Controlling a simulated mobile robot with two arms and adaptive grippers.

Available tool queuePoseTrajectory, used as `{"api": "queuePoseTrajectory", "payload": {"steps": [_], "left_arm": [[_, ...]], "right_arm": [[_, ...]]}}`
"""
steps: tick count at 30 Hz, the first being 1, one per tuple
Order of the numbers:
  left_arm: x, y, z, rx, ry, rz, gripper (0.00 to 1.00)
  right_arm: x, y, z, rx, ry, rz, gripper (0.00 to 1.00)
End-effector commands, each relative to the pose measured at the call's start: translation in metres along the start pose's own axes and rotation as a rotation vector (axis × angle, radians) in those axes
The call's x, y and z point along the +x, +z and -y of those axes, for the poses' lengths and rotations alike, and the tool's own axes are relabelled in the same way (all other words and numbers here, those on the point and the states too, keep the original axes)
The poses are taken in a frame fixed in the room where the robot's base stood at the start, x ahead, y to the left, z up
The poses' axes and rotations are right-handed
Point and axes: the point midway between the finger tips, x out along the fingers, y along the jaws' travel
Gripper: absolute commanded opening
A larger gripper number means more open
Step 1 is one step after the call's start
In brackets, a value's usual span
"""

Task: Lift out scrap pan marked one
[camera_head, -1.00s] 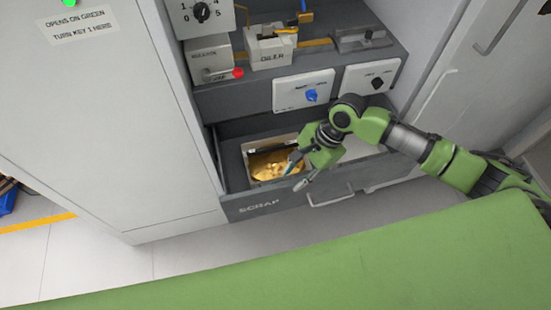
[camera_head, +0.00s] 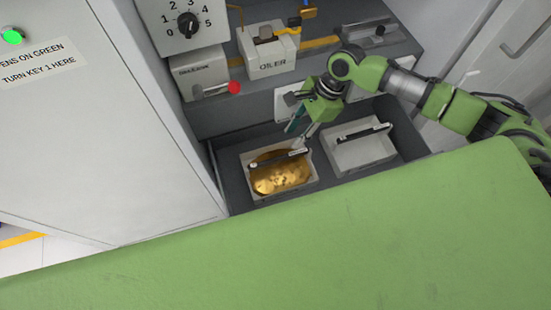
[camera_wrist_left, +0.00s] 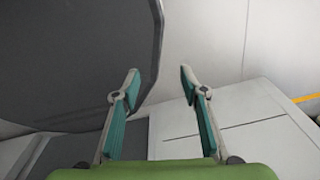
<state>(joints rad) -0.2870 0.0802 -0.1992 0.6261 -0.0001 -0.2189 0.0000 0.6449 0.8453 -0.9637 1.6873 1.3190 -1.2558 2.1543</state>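A pale pan (camera_head: 248,182) holding gold-coloured scrap (camera_head: 283,178) sits in the left part of an open dark drawer, in the head view. A dark bar handle (camera_head: 268,161) crosses it near its far side. No number can be read on it. A second pale pan (camera_head: 368,158), with a similar handle and looking empty, sits to its right. My right gripper (camera_head: 298,137) is above the scrap pan's far right corner, fingers apart; contact with the handle cannot be told. My left gripper (camera_wrist_left: 160,74) is open and empty in the left wrist view.
A shelf above the drawer holds a pale block marked OILER (camera_head: 270,66), a box with a red knob (camera_head: 234,87) and a numbered dial (camera_head: 188,25). A tall cabinet (camera_head: 120,140) stands close on the left. The drawer's front is out of sight.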

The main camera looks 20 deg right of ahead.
Motion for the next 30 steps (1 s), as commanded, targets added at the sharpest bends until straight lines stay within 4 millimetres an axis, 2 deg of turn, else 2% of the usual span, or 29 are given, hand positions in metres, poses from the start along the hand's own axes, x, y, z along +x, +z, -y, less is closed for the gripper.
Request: {"api": "queuePoseTrajectory", "payload": {"steps": [6,11,17,22,27,30], "left_arm": [[0.002,0.018,-0.004,0.0,0.004,0.024,0.4],[0.003,0.031,-0.005,0.0,0.006,0.043,0.4],[0.004,0.022,-0.004,0.0,0.004,0.031,0.4],[0.004,0.008,-0.003,0.0,0.003,0.01,0.4],[0.006,0.008,-0.003,0.0,0.003,0.008,0.4],[0.006,0.009,-0.003,0.001,0.003,0.01,0.4]], "right_arm": [[0.044,0.001,-0.001,0.0,0.004,0.002,0.29],[0.07,0.0,-0.001,0.0,0.003,0.001,0.29],[0.083,0.001,-0.001,-0.002,0.002,0.0,0.29],[0.106,0.001,-0.002,-0.001,0.002,0.0,0.29],[0.128,0.0,-0.002,0.001,0.003,0.0,0.29],[0.132,0.001,-0.002,0.0,0.001,0.0,0.29]]}}
